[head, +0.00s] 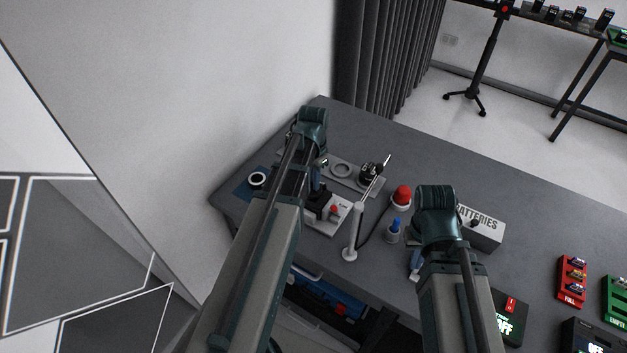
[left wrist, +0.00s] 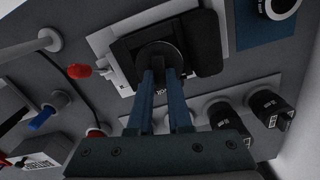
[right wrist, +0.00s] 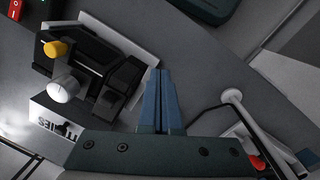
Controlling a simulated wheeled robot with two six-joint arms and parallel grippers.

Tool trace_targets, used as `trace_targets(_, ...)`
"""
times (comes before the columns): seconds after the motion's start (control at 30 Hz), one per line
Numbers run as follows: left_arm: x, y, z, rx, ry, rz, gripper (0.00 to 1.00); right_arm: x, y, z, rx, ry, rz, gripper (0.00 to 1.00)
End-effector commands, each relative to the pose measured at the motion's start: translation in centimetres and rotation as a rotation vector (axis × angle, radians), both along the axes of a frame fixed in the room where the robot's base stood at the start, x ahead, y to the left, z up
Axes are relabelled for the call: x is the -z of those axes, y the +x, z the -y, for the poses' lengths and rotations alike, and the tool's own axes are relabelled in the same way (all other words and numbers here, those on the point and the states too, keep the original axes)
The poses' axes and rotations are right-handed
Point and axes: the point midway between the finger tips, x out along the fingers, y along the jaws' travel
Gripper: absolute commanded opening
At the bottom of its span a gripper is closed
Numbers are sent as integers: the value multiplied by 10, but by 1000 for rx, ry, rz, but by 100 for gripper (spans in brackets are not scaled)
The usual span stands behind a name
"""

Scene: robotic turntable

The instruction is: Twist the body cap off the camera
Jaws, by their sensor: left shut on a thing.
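The black camera (left wrist: 205,43) stands on a white plate (left wrist: 105,40) in the left wrist view; the head view shows it partly hidden behind my left arm (head: 318,207). A round dark body cap (left wrist: 157,52) sits on the camera's face. My left gripper (left wrist: 161,72) is shut on the cap, its blue fingers reaching over it. The fingers hide part of the cap, so I cannot tell whether it is turned or loose. My right gripper (right wrist: 160,72) is shut and empty, its blue fingers together above the table, away from the camera.
A grey tray (head: 345,172) with lenses (left wrist: 270,105) lies beside the camera. A white post (head: 352,238), red beacon (head: 401,196), blue-topped pot (head: 393,231) and batteries box (head: 482,232) stand between or near my arms.

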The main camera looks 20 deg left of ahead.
Motion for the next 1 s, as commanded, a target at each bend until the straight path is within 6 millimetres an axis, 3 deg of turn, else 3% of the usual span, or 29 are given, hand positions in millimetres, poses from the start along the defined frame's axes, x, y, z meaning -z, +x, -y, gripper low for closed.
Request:
trace_targets(0.47,0,0,0,-27,0,0,0,0,0,0,0,0,0,0)
trace_targets(0.67,0,0,-1,-194,0,0,0,0,0,0,0,0,0,0)
trace_targets(1.0,-2,0,-1,-183,0,0,0,-2,0,0,0,0,0,0)
